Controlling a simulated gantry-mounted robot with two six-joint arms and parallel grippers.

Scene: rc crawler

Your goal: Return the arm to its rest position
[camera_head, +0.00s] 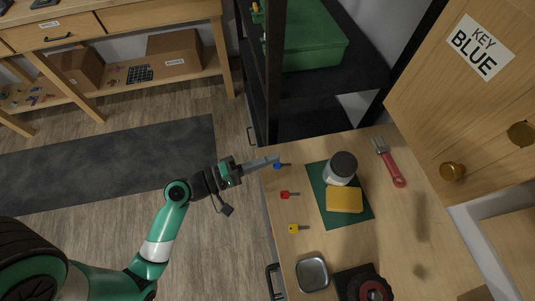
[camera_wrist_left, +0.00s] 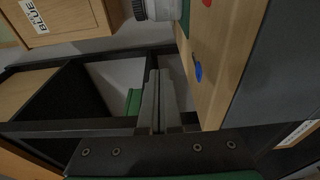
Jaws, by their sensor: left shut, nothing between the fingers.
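My left gripper (camera_head: 262,163) reaches in from the left in the head view, with its fingertips at the left edge of the wooden worktop, close to the blue key (camera_head: 281,165). In the left wrist view my left gripper (camera_wrist_left: 157,82) has its two fingers together, with nothing between them. The blue key (camera_wrist_left: 198,72) lies on the worktop to the right of the fingers there, apart from them. My right gripper is not in view.
The worktop (camera_head: 260,208) holds a red key (camera_head: 289,195), a yellow key (camera_head: 298,228), a green mat (camera_head: 326,213) with a jar (camera_head: 341,168) and yellow sponge (camera_head: 344,200), a red-handled fork-like tool (camera_head: 390,163) and a metal tray (camera_head: 312,274). A dark shelf (camera_head: 318,110) stands behind.

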